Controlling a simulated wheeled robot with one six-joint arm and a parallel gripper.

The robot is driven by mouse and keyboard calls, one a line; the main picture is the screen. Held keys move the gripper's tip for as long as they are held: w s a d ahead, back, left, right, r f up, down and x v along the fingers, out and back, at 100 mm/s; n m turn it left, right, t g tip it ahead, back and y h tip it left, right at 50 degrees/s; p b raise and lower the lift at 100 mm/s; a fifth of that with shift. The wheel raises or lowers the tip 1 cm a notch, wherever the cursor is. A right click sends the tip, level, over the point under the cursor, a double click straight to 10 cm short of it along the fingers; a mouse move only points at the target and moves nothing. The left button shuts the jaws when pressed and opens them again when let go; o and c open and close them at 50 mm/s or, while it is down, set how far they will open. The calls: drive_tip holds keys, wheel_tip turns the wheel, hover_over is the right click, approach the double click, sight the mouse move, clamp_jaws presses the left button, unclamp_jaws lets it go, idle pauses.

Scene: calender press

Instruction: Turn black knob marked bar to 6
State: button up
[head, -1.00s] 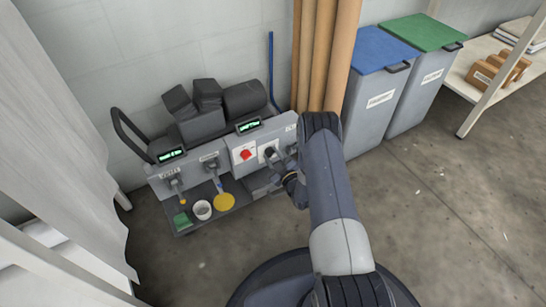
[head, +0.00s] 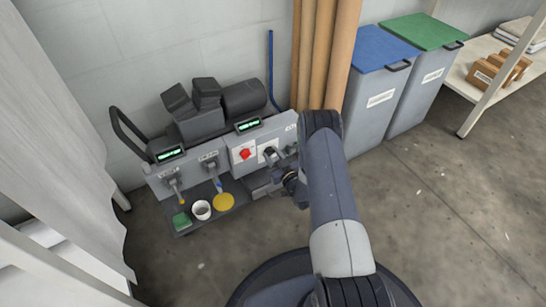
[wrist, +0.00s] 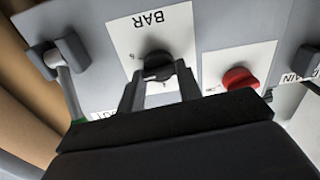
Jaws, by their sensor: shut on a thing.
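The black knob (wrist: 153,62) sits on a white plate marked BAR (wrist: 147,18) in the wrist view. My gripper (wrist: 160,74) is shut on the knob, with one finger on each side of it. A small digit that looks like a 6 shows beside the knob, and another mark near the fingers is too small to read. The knob's pointer cannot be made out clearly. In the head view my gripper (head: 273,158) reaches the right part of the grey press panel (head: 225,150), and my wrist partly hides that area.
A red knob (wrist: 239,78) sits on its own white plate beside the BAR plate. A grey lever (wrist: 62,62) is on the other side. Tan rolls (head: 318,55) stand behind. Bins with a blue lid (head: 382,50) and a green lid (head: 424,32) stand right. The floor in front is clear.

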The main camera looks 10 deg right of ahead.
drive_tip(key=m, duration=0.6)
drive_tip(key=shift+d+m, duration=0.1)
drive_tip(key=shift+m, duration=0.2)
idle(0.4)
drive_tip(key=o, duration=1)
drive_tip(key=p+v, duration=0.3)
drive_tip(key=v, duration=0.7)
drive_tip(key=shift+s+d+p, duration=0.1)
drive_tip(key=shift+s+p, duration=0.25)
drive_tip(key=shift+p, duration=0.05)
drive_tip(key=shift+w, duration=0.1)
